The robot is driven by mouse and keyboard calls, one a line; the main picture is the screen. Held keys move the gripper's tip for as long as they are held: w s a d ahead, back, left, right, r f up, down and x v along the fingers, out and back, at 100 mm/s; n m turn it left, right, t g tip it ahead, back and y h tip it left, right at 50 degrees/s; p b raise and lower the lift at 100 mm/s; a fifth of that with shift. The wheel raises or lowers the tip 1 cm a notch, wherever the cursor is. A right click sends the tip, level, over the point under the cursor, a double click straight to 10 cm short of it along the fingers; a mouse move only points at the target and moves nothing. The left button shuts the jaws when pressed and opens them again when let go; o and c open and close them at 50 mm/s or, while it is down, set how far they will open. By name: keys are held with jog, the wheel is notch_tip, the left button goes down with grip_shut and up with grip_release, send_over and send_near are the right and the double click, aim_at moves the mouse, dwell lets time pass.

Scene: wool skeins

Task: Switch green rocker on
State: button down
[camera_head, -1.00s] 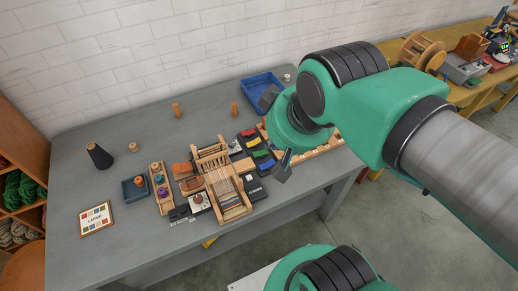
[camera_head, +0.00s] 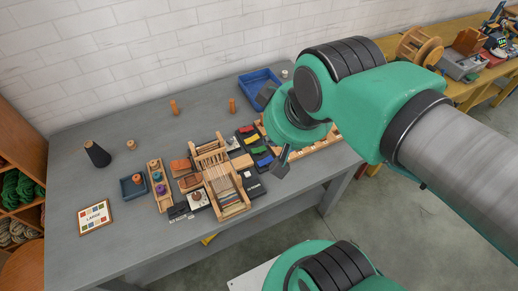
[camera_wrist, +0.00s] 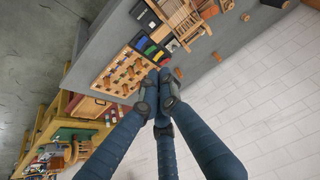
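The green rocker (camera_head: 252,139) lies in a row of coloured rockers on the grey table, between the red one and the blue one. It also shows in the wrist view (camera_wrist: 150,50), just beyond my fingertips. Whether it is on or off is too small to tell. My gripper (camera_wrist: 160,88) has its fingertips drawn together with nothing visible between them, so it looks shut and empty. In the head view my green wrist hides most of the gripper, which hangs above the table right of the rockers.
A wooden loom (camera_head: 226,188) stands left of the rockers. A wooden peg rack (camera_wrist: 120,72) lies at the table edge on the other side. A blue tray (camera_head: 262,82) stands behind. Wooden pegs (camera_head: 174,107) stand on the otherwise clear back of the table.

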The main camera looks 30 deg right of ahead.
jog(key=shift+w, duration=0.1)
jog(key=g+y+p, duration=0.3)
jog(key=g+y, duration=0.1)
jog(key=g, duration=0.2)
send_over(256, 150)
jog(key=d, duration=0.5)
notch_tip(256, 150, down, 26)
jog(key=r, duration=0.1)
jog(key=shift+d+f, duration=0.15)
jog(key=shift+f, duration=0.5)
jog(key=shift+f, duration=0.1)
jog(key=b+x, duration=0.1)
jog(key=x, duration=0.5)
jog(key=b+x, duration=0.2)
jog(key=x, duration=0.5)
jog(key=shift+w+f, duration=0.2)
jog(key=shift+f, duration=0.2)
